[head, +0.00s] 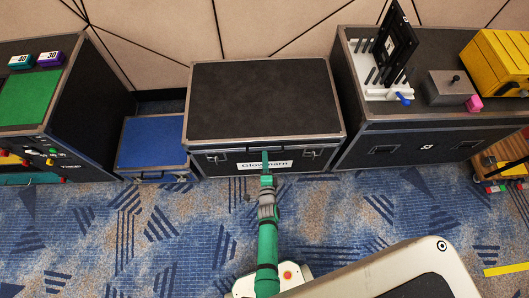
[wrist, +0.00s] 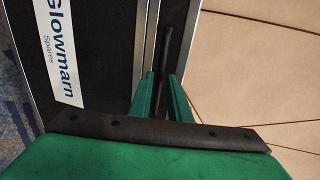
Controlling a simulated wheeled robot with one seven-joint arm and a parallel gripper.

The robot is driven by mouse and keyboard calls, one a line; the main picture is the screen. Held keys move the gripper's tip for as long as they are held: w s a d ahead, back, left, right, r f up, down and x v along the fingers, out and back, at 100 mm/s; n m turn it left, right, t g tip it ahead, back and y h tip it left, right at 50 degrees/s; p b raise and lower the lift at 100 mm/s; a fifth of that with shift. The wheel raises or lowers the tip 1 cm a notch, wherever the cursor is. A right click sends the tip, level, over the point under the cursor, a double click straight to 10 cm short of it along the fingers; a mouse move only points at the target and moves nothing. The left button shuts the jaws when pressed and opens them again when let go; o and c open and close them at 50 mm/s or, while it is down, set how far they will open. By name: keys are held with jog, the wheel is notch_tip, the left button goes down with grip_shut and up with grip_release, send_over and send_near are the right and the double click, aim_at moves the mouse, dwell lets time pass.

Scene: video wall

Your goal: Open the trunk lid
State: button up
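The trunk (head: 225,163) is a black case with metal edges and a white "Glowmarn Spares" label (head: 275,166) on its front. Its dark lid (head: 265,100) lies flat and closed. My gripper (head: 265,158), with green fingers, is at the middle of the front edge, just above the label. In the wrist view the two fingers (wrist: 160,95) are apart, on either side of a thin dark bar (wrist: 167,45) on the lid's front. I cannot tell whether they touch it. The label (wrist: 55,50) and metal seam (wrist: 148,35) show beside them.
A low blue case (head: 153,142) stands left of the trunk, beside a black cabinet with a green top panel (head: 35,98). A black case (head: 390,150) carrying equipment and a yellow box (head: 495,65) is at right. A panelled wall (head: 250,30) is behind.

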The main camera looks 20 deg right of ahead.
jog(key=shift+x, duration=1.85)
grip_shut()
jog(key=shift+r, duration=0.15)
